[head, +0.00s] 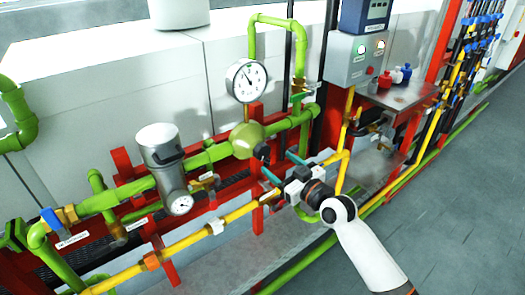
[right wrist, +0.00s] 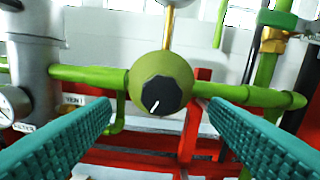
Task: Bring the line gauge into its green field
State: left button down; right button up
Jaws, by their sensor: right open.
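My left gripper is out of view.
A grey filter housing (head: 160,152) with a small gauge (head: 181,205) stands left on the green pipe. A yellow pipe (head: 205,232) runs in front, below. A grey control box (head: 354,60) and a shelf with bottles are at right. Grey floor (head: 450,200) is free at right.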

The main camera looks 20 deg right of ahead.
aim_at(264, 153)
jog(key=x, duration=0.7)
jog(key=shift+w+f, duration=0.15)
jog(key=shift+w, duration=0.25)
jog(key=shift+c, duration=0.5)
jog(key=c, duration=0.9)
